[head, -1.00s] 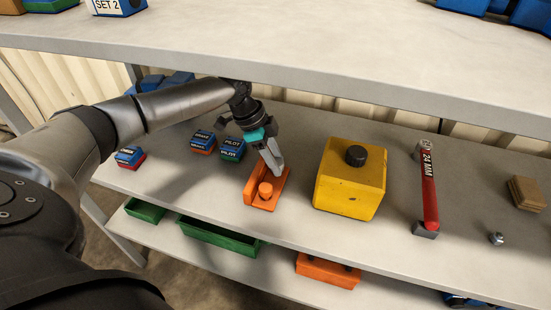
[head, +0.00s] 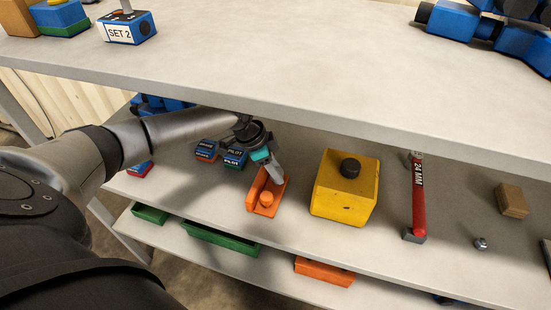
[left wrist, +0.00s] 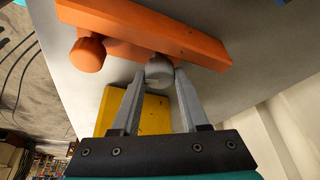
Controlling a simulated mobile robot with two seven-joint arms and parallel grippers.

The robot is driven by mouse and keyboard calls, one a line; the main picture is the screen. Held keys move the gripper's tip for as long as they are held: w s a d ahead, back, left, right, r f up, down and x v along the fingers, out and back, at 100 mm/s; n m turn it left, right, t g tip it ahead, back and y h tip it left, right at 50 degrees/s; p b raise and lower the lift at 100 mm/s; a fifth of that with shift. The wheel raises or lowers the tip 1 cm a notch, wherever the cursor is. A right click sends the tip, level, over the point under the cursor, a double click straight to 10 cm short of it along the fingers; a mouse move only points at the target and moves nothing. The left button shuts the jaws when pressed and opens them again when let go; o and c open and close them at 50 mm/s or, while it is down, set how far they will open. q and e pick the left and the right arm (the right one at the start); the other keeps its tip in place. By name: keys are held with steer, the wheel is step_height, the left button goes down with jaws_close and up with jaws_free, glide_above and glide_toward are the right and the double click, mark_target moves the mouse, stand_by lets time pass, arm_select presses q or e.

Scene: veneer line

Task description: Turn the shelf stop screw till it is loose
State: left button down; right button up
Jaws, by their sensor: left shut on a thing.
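The orange shelf stop (head: 267,193) sits on the middle shelf, with a round orange peg on its front; it also shows in the left wrist view (left wrist: 190,38). A grey round screw head (left wrist: 159,70) shows at the stop's side in the left wrist view. My left gripper (left wrist: 160,78) is shut on this screw, one finger on each side of it. In the head view my left gripper (head: 277,177) reaches down behind the stop and the screw is hidden. My right gripper is not in view.
A yellow block (head: 345,188) with a black knob stands right of the stop. Small labelled boxes (head: 234,159) stand close left. The upper shelf (head: 300,75) hangs above my arm.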

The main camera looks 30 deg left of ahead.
arm_select(q)
steer(key=n+p, duration=0.1)
steer(key=p, duration=0.1)
steer(key=n+y+p, duration=0.1)
steer(key=n+p, duration=0.1)
steer(key=p, duration=0.1)
steer(key=n+t+p, duration=0.1)
steer(key=p, duration=0.1)
steer(key=shift+d+r+n+y, duration=0.1)
steer(key=shift+r+n+y, duration=0.2)
steer(key=shift+n, duration=0.1)
steer(key=shift+f+n+y+p, duration=0.25)
steer(key=shift+n+y+p, duration=0.15)
steer(key=shift+n+p, duration=0.85)
steer(key=shift+c, duration=2.1)
jaws_free()
